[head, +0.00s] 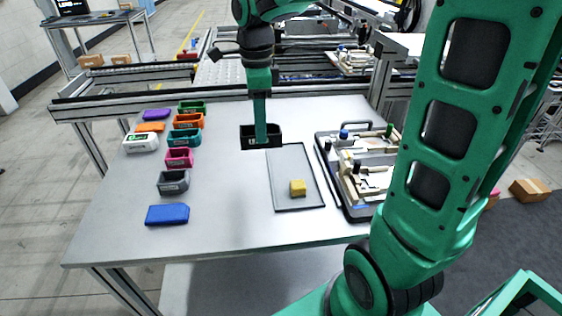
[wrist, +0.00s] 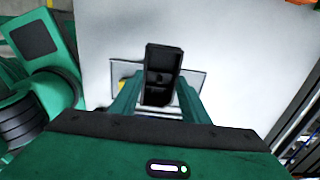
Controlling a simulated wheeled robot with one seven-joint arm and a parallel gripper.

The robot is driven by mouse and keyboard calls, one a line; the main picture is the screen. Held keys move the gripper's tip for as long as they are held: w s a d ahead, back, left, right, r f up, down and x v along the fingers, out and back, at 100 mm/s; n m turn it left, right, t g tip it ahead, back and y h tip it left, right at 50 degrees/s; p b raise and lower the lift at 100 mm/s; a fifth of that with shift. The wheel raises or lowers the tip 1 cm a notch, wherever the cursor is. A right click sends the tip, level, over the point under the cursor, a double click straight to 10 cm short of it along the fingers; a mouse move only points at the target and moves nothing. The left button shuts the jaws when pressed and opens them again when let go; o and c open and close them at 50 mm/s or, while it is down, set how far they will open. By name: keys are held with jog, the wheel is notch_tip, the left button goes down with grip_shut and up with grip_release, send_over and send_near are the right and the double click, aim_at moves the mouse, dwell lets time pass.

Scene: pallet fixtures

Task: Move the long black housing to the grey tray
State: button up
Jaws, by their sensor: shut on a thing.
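The long black housing (head: 246,141) is in my gripper (head: 261,140), near the far end of the grey tray in the head view. The wrist view shows the housing (wrist: 163,60) between my two green fingers, with its open, hollow side showing. My gripper is shut on it. The housing looks held above the table; the exact height is hard to tell. In the wrist view the tray (wrist: 197,76) shows partly behind the housing.
Several coloured housings, among them a grey one (head: 173,182) and a pink one (head: 179,158), stand at the left, with a blue block (head: 167,214) nearer. A black-framed fixture pallet (head: 337,192) sits right of the tray. The table (head: 232,200) between is clear.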

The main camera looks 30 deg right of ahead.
jog(key=shift+w+d+f, duration=0.1)
jog(key=shift+w, duration=0.4)
jog(key=w+d+f, duration=0.1)
jog(key=d+f, duration=0.1)
jog(key=d, duration=0.1)
jog(key=w+d+f, duration=0.1)
jog(key=d+f, duration=0.1)
jog(key=d, duration=0.2)
jog(key=w+d+f, duration=0.2)
jog(key=d, duration=0.1)
jog(key=shift+d+f, duration=0.35)
jog(key=shift+f, duration=2)
jog(key=shift+f, duration=0.15)
jog(key=o, duration=1.1)
notch_tip(320, 180, up, 12)
